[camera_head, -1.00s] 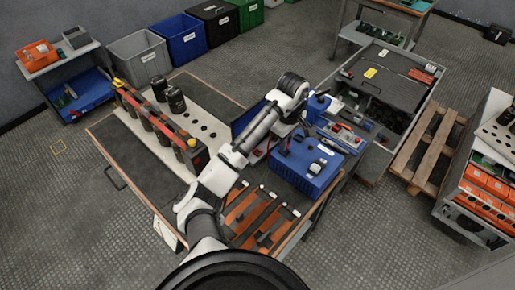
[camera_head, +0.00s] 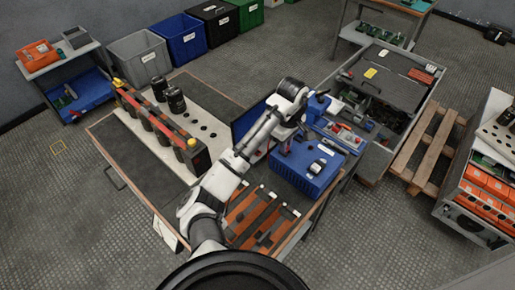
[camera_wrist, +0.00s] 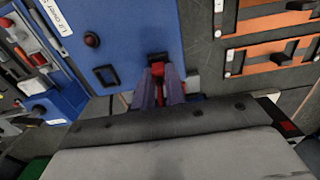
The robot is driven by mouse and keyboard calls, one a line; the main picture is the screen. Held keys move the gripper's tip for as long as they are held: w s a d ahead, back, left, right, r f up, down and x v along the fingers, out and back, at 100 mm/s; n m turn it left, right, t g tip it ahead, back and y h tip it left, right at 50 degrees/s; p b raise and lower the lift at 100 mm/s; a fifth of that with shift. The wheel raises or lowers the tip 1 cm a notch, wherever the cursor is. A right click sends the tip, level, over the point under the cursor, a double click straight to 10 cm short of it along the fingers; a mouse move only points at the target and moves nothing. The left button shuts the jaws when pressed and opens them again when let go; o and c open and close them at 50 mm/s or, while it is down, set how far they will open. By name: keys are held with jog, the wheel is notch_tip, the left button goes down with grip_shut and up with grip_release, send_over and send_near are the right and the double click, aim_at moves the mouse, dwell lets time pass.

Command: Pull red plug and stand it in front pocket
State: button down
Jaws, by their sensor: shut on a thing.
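My gripper (camera_wrist: 160,88) is shut on the red plug (camera_wrist: 157,72) in the wrist view. The plug shows as a narrow red piece between the two fingers, close to a dark socket (camera_wrist: 157,56) on the blue unit (camera_wrist: 135,25). I cannot tell whether the plug is seated or clear of the socket. A black rectangular frame (camera_wrist: 106,75) lies left of the fingers on the same unit; whether it is the front pocket is unclear. In the head view, my gripper (camera_head: 287,147) is over the blue unit (camera_head: 295,178), and the plug is too small to make out.
A red knob (camera_wrist: 91,39) sits on the unit. Orange slots with dark bars (camera_head: 262,222) lie in front of the unit. A black-and-orange rack (camera_head: 160,128) and black capacitors (camera_head: 175,98) stand left. A tool tray (camera_head: 343,133) lies behind the unit.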

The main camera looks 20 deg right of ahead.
jog(key=shift+f, duration=0.5)
jog(key=shift+s+f, duration=0.25)
jog(key=shift+f, duration=0.3)
dwell(0.6)
jog(key=c, duration=1.4)
grip_release()
jog(key=shift+f, duration=0.1)
jog(key=shift+o, duration=0.2)
jog(key=shift+r, duration=0.3)
notch_tip(320, 180, up, 15)
jog(key=shift+w+f, duration=0.15)
